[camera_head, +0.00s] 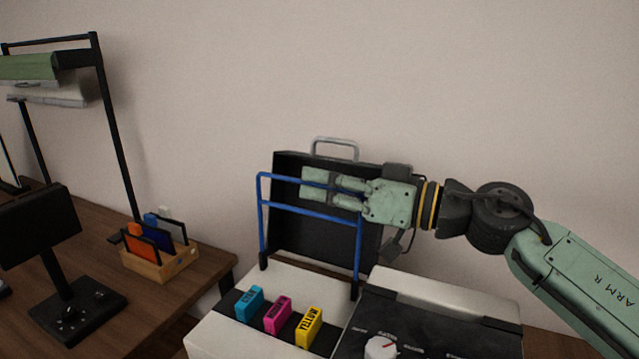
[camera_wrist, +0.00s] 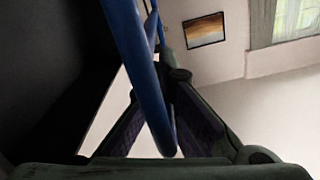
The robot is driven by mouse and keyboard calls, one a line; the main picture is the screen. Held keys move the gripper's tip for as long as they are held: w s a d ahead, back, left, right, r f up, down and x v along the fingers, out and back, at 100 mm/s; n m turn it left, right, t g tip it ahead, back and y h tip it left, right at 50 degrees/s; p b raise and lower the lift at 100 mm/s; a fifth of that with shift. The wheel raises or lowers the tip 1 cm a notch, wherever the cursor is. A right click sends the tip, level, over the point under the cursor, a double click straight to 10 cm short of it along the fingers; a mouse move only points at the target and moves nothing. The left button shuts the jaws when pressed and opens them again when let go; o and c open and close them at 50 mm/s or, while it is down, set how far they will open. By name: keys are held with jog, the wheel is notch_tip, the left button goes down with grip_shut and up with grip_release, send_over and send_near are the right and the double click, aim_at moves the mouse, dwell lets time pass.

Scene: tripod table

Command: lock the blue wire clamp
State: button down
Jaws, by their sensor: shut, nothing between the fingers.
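The blue wire clamp (camera_head: 262,215) is an upright frame of blue bars with a lower crossbar, standing on dark feet at the back of a white machine. My gripper (camera_head: 316,184) reaches in from the right at the height of the clamp's upper part, with its fingers pointing left. It is shut and holds nothing. Its fingers overlap the clamp's upper right part in the head view. In the wrist view blue clamp bars (camera_wrist: 140,65) run close across the shut fingers (camera_wrist: 165,75). I cannot tell whether they touch.
A black upright panel (camera_head: 290,235) with a metal handle stands behind the clamp. Blue, pink and yellow labelled blocks (camera_head: 277,315) sit on the white machine (camera_head: 225,325), beside a dial (camera_head: 381,348). A wooden desk (camera_head: 205,270) with a lamp and small box is left.

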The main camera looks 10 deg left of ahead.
jog(key=shift+s, duration=0.1)
dwell(0.3)
jog(key=s+a+f+n+b, duration=0.1)
jog(key=s+n+b, duration=0.3)
jog(key=s+n, duration=0.1)
jog(key=shift+s+f, duration=0.2)
jog(key=shift+s, duration=0.45)
jog(key=c, duration=2.4)
grip_release()
jog(key=shift+s+a+r, duration=0.1)
jog(key=shift+s+r, duration=0.05)
jog(key=shift+r, duration=0.1)
jog(key=c, duration=1.8)
grip_release()
